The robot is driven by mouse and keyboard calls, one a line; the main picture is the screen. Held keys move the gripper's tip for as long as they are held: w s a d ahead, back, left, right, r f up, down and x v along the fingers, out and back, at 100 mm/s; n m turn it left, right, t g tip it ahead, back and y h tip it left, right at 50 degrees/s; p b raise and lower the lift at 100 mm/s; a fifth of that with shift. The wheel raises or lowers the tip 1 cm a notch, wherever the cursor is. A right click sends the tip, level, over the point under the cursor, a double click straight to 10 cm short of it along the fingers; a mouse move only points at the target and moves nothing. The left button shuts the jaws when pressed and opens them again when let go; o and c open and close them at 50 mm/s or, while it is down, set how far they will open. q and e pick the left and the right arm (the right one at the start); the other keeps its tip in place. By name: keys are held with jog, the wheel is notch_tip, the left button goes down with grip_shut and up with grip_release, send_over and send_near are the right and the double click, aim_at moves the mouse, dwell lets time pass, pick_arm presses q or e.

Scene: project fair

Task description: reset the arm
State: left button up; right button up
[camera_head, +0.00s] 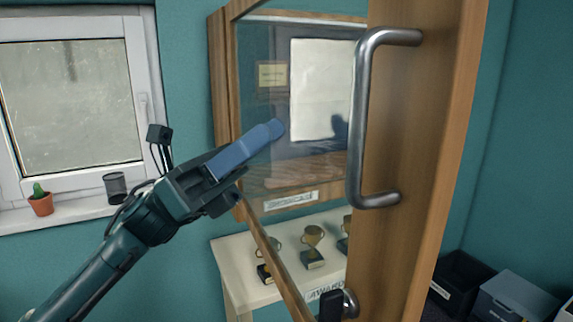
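My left arm (95,270) comes in from the lower left and reaches up toward the middle. My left gripper (277,129) has blue fingers pointing up and right, in front of a glass pane. The fingers overlap in this view, so their gap cannot be judged. Nothing shows held at their tips. The steel door handle (357,125) is to the right, apart from the fingers. My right arm and gripper are not in view.
A wood-framed glass door (420,170) stands close on the right. Behind its glass, several gold trophies (312,238) stand on a pale table (232,255). A window (70,95) with a potted cactus (40,203) is at left. Dark boxes (512,295) sit at lower right.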

pick_arm(q)
jog(key=w+a+f+m+t+y, duration=0.25)
jog(key=f+m+t+y, duration=0.25)
jog(key=f+m+t, duration=0.45)
jog(key=w+a+f+m+t+y, duration=0.1)
jog(key=w+f+m+t+y, duration=0.25)
jog(key=f+m+t, duration=0.6)
jog(key=w+a+f+m+t+y, duration=0.25)
jog(key=f+m+t+y, duration=0.35)
jog(key=f+m, duration=0.65)
jog(key=s+a+f+n+g+y, duration=0.3)
jog(key=s+f+n, duration=0.3)
jog(key=s+f, duration=0.4)
jog(key=s+a+f+n+g+y, duration=0.3)
jog(key=s+f+n+g, duration=0.3)
jog(key=f, duration=1.1)
jog(key=s+y, duration=0.1)
jog(key=s, duration=0.3)
jog(key=shift+a+f, duration=0.15)
jog(key=shift+f, duration=0.05)
